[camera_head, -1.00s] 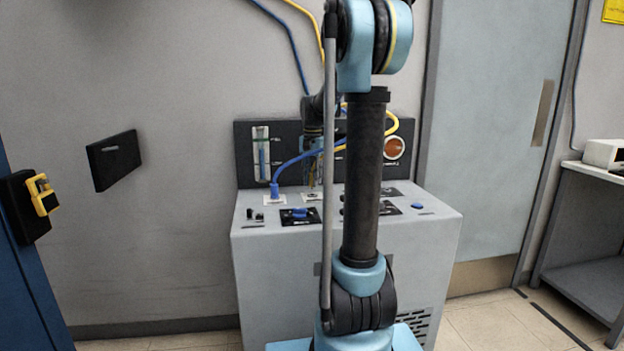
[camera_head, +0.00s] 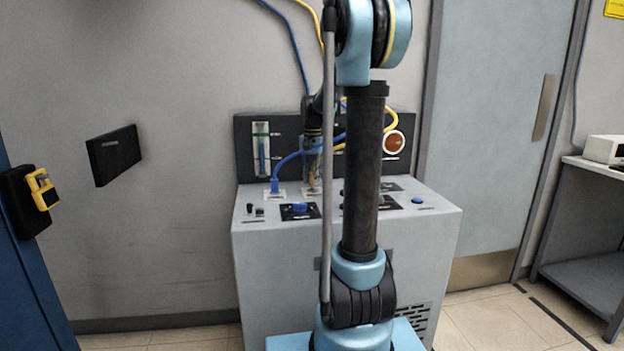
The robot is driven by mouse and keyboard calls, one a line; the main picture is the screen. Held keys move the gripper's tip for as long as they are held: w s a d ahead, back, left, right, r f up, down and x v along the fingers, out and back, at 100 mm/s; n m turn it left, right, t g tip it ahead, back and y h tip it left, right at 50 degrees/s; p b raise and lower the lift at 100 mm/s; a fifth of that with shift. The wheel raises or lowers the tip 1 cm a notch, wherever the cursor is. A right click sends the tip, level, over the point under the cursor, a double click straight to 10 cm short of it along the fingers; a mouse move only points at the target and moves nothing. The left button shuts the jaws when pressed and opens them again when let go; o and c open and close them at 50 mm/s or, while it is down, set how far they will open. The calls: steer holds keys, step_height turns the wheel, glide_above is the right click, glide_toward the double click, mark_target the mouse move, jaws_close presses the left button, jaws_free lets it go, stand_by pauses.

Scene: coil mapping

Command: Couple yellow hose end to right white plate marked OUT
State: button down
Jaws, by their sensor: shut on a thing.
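The grey console (camera_head: 275,245) stands against the wall behind my arm. The blue hose (camera_head: 290,158) ends upright on the left white plate (camera_head: 268,195) on the console top. My gripper (camera_head: 313,180) points down over the right white plate (camera_head: 310,192), just right of the blue hose end. It is shut on the yellow hose end, which is mostly hidden by the fingers. The yellow hose (camera_head: 391,120) loops out behind my arm on the right. The end is low at the plate; I cannot tell whether it is seated. The plate markings are too small to read.
The console's dark back panel (camera_head: 245,135) rises close behind my gripper, with a gauge tube (camera_head: 261,150) and a round orange dial (camera_head: 394,141). Small knobs and a blue button (camera_head: 417,200) sit on the top. My arm hides the console's middle.

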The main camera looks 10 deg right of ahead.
steer(key=shift+f, duration=1.05)
stand_by(0.9)
steer(key=c, duration=1.3)
jaws_free()
steer(key=shift+r, duration=0.15)
